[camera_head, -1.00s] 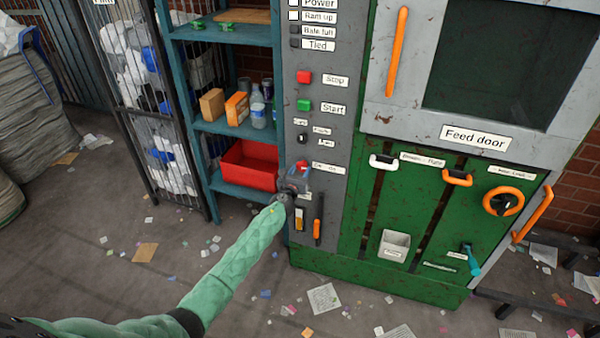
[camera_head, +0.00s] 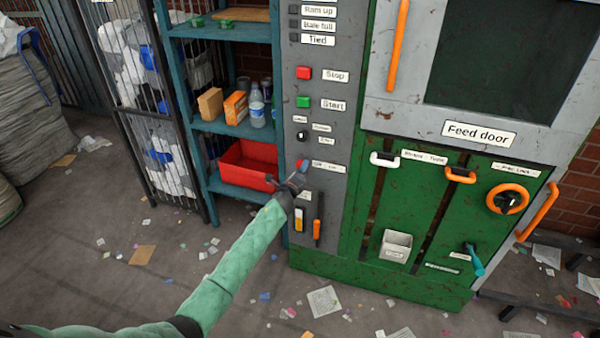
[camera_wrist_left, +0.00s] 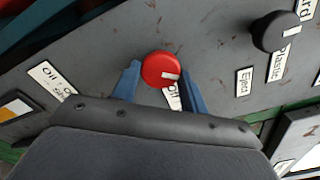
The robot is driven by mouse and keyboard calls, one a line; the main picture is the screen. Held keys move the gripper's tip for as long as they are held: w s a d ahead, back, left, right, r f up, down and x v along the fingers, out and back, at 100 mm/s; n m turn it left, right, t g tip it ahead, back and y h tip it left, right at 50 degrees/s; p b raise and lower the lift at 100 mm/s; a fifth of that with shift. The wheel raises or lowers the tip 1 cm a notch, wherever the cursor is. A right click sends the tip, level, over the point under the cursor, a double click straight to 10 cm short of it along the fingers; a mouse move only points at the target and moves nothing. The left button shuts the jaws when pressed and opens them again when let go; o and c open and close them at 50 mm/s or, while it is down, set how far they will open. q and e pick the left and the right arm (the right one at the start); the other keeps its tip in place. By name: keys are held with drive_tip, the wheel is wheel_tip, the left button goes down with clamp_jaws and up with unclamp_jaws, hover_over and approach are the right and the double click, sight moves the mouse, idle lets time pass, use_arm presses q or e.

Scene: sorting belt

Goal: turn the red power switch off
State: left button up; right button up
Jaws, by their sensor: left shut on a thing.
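A label beside the knob is partly hidden by a finger. My right gripper is not in view.
A black selector knob (camera_wrist_left: 276,32) sits on the panel right of the switch in the wrist view. Red stop (camera_head: 303,73) and green start (camera_head: 303,102) buttons are above. An orange-handled lever (camera_head: 317,228) is below. A shelf with a red bin (camera_head: 240,180) stands left.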

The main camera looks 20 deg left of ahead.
use_arm(q)
drive_tip(key=shift+n+b, duration=0.65)
drive_tip(key=shift+n, duration=2.95)
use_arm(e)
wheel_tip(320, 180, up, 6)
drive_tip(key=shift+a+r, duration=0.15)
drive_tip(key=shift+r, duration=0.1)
use_arm(q)
drive_tip(key=o, duration=1)
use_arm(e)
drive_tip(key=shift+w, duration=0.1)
use_arm(q)
drive_tip(key=shift+s+a+b, duration=0.2)
drive_tip(key=shift+s+b, duration=0.55)
drive_tip(key=shift+s, duration=3.15)
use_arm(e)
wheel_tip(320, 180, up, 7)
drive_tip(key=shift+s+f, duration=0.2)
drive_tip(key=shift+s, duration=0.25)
